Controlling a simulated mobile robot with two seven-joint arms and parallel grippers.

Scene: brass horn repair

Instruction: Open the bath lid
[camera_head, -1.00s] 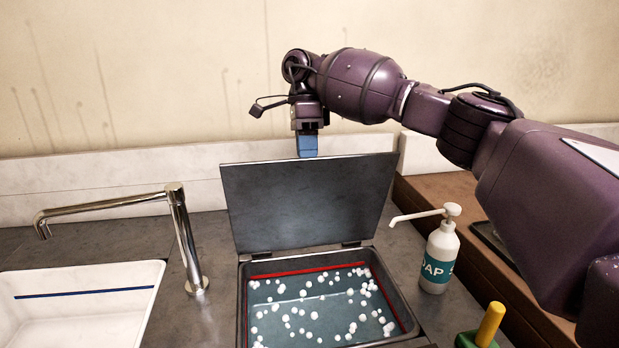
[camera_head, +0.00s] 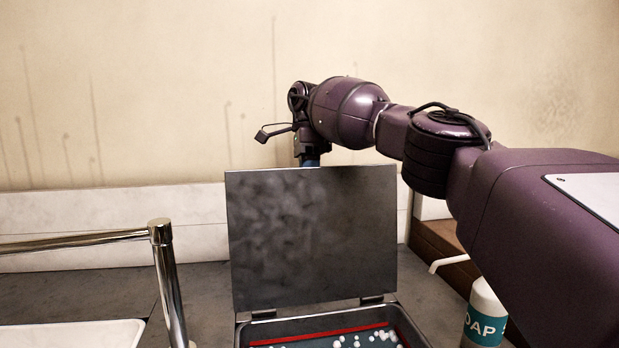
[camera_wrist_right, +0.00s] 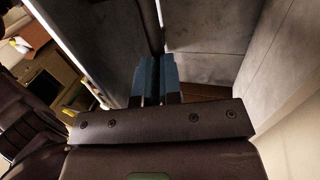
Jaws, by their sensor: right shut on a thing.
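The bath lid (camera_head: 312,240) is a dark grey plate standing raised, about upright, on two hinges at the back of the bath (camera_head: 392,318). The bath has a red line inside and white balls in its liquid; its front is cut off by the frame. My right gripper (camera_head: 309,160) is at the lid's top edge, with its blue fingers partly hidden behind it. In the right wrist view, the blue fingers (camera_wrist_right: 159,65) are closed on the lid's thin edge (camera_wrist_right: 154,28). My left gripper is not in view.
A chrome tap (camera_head: 163,265) stands left of the bath, over a white basin (camera_head: 75,338). A soap bottle (camera_head: 485,315) stands to the right, partly hidden by my right arm. A low wall panel (camera_head: 120,225) runs behind the lid.

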